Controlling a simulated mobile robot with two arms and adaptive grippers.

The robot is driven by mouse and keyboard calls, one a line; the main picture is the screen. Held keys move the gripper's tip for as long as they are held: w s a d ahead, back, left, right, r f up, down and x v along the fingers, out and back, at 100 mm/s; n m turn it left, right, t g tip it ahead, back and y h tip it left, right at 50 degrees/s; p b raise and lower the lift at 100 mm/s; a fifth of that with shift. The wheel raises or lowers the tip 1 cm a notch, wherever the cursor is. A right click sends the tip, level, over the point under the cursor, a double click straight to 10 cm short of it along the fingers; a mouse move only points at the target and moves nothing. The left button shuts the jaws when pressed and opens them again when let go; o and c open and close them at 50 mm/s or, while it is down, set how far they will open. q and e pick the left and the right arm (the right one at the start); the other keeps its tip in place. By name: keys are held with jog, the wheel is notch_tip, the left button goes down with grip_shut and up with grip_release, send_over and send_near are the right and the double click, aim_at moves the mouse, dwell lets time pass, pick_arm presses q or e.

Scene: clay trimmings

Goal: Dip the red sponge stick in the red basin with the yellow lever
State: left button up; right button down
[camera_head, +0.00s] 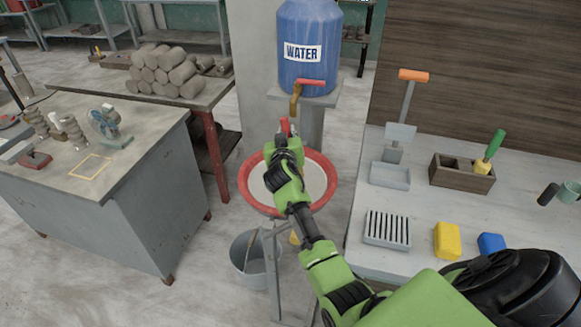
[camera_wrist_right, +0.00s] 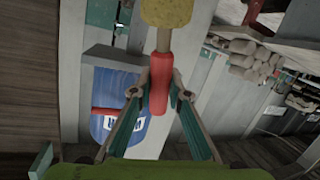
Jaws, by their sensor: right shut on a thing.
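My right gripper (camera_head: 284,140) is shut on the red handle of the sponge stick (camera_head: 284,125), over the red basin. In the right wrist view the gripper (camera_wrist_right: 160,93) holds the red handle, with the stick's yellow sponge (camera_wrist_right: 166,12) beyond the fingers. The sponge is hidden or too small to tell in the head view. The red basin (camera_head: 246,182) has a red rim and pale inside, and my arm covers part of it. A small yellow part (camera_head: 295,237), perhaps the lever, shows below the basin. My left gripper is not in view.
A blue water tank (camera_head: 308,40) with a red-handled tap (camera_head: 310,82) stands behind the basin. A grey bucket (camera_head: 250,262) is below it. The right table holds a wooden box (camera_head: 462,176), a slotted tray (camera_head: 387,228) and yellow and blue blocks. A grey workbench (camera_head: 140,172) stands left.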

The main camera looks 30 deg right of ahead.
aim_at(287, 121)
jog(key=shift+r+p, duration=1.35)
jog(key=shift+r, duration=0.75)
